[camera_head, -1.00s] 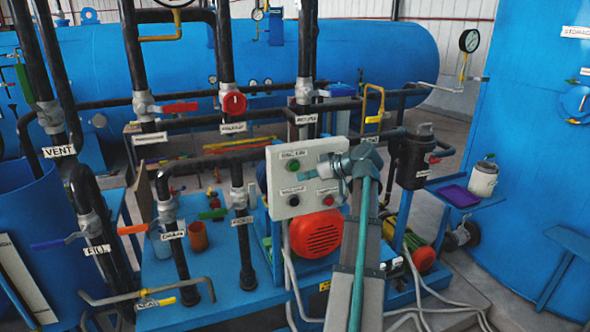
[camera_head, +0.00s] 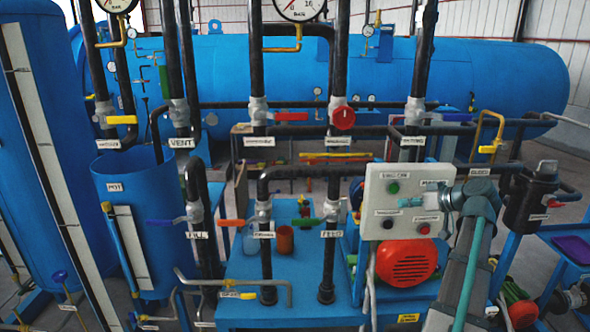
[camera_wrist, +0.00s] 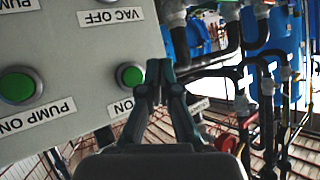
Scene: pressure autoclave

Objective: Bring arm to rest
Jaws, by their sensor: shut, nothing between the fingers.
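My gripper (camera_head: 446,200) is at the right edge of the grey control panel (camera_head: 407,213), with its fingers together and empty. In the wrist view my gripper (camera_wrist: 158,72) has its fingertips just right of a green button (camera_wrist: 130,75) labelled ON. I cannot tell the depth gap between fingertips and panel. The wrist view also shows a green PUMP ON button (camera_wrist: 18,86). My arm reaches up from the lower right and bends at the gripper, covering part of the panel's right side.
Black vertical pipes with valves stand left of the panel, including a red-handled valve (camera_head: 343,118). A red motor (camera_head: 406,262) sits below the panel. A black filter housing (camera_head: 532,198) is close right of my arm. A blue pot (camera_head: 118,222) stands at left.

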